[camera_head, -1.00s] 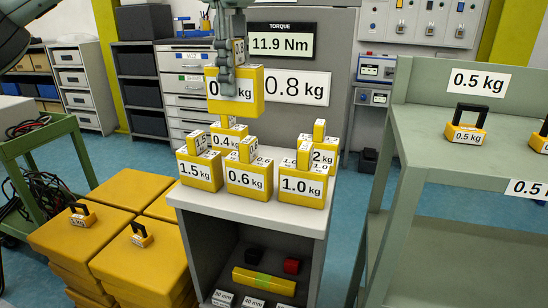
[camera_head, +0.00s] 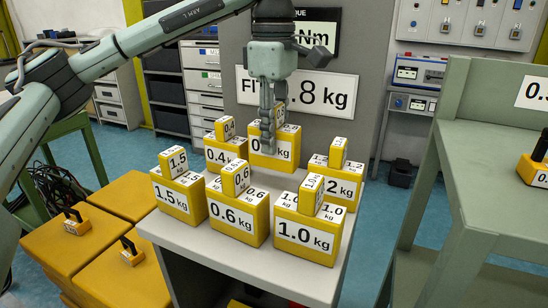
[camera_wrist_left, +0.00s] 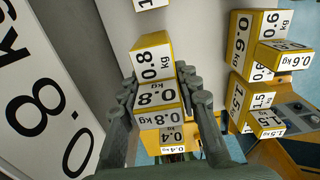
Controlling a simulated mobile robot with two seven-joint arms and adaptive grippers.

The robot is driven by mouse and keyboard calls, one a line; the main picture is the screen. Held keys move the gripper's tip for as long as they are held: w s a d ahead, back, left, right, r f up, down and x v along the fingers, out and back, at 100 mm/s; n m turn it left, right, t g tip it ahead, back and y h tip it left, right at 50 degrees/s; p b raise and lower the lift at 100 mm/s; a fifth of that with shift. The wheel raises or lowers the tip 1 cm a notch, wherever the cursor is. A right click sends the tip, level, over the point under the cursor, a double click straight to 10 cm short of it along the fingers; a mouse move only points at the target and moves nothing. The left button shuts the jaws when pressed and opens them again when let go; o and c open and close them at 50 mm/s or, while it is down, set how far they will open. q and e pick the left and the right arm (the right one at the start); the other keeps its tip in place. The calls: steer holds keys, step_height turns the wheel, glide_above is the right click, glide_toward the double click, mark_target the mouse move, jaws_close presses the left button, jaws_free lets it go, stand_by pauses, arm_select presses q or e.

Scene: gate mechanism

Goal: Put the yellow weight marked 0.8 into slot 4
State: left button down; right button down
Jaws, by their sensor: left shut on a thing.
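The yellow weight marked 0.8 (camera_head: 288,152) is at the back of the white-topped cabinet (camera_head: 180,240), between the 0.4 weight (camera_head: 226,150) and a weight reading "2 kg" (camera_head: 338,177). My left gripper (camera_head: 268,145) comes down from above and is shut on it. In the left wrist view the 0.8 weight (camera_wrist_left: 156,94) sits between the fingers of my left gripper (camera_wrist_left: 160,88). I cannot tell whether its base touches the cabinet top. No slot marked 4 can be made out. My right gripper is not in view.
The 1.5 weight (camera_head: 178,194), 0.6 weight (camera_head: 238,212) and 1.0 weight (camera_head: 308,230) stand in front on the cabinet top. A grey panel with a 0.8 kg sign (camera_head: 330,90) rises behind. A green shelf (camera_head: 490,170) stands at right; yellow blocks (camera_head: 125,195) at left.

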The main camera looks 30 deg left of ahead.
arm_select(q)
steer(key=shift+f, duration=1.95)
steer(key=shift+f, duration=0.2)
steer(key=c, duration=1.1)
jaws_free()
steer(key=shift+r, duration=0.1)
